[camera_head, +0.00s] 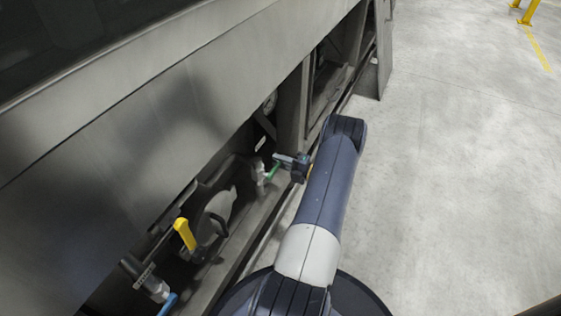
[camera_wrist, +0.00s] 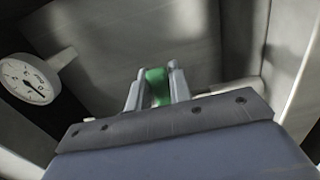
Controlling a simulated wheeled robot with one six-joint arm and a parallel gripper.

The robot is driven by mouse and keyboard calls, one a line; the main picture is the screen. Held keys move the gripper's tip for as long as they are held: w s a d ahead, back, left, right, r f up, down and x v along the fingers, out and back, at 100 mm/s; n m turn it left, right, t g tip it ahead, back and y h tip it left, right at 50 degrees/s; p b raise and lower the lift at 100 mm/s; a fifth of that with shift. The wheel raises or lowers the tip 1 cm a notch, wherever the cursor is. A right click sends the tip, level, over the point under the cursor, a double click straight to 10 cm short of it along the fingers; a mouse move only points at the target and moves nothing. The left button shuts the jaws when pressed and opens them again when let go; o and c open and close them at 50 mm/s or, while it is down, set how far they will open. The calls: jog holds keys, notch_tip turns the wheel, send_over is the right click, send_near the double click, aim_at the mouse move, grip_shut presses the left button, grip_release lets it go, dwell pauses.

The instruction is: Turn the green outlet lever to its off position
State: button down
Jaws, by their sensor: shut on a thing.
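The green outlet lever (camera_head: 273,171) sits on a small metal valve low on the side of the washer. In the wrist view the green lever (camera_wrist: 156,86) stands between the two grey fingers of my gripper (camera_wrist: 155,88). My gripper (camera_head: 279,165) is shut on the lever, reaching in from the right under the washer's panel. The valve body behind the lever is mostly hidden in the wrist view. I cannot tell the lever's exact angle to its pipe.
A yellow lever (camera_head: 185,234) and a blue lever (camera_head: 167,304) are on other fittings nearer me. A round gauge (camera_wrist: 31,80) is left of the fingers in the wrist view. The washer's metal panel (camera_head: 150,130) overhangs the valves. The floor (camera_head: 450,180) at the right is clear.

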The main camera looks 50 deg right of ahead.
jog(key=c, duration=1.3)
grip_release()
jog(key=p+v, duration=0.2)
jog(key=v, duration=0.9)
jog(key=shift+w, duration=0.15)
jog(key=b+x, duration=0.2)
jog(key=x, duration=0.8)
jog(key=shift+w+a+f, duration=0.1)
jog(key=shift+w+a, duration=0.1)
jog(key=shift+w, duration=0.15)
jog(key=shift+r, duration=0.25)
jog(key=shift+f, duration=0.1)
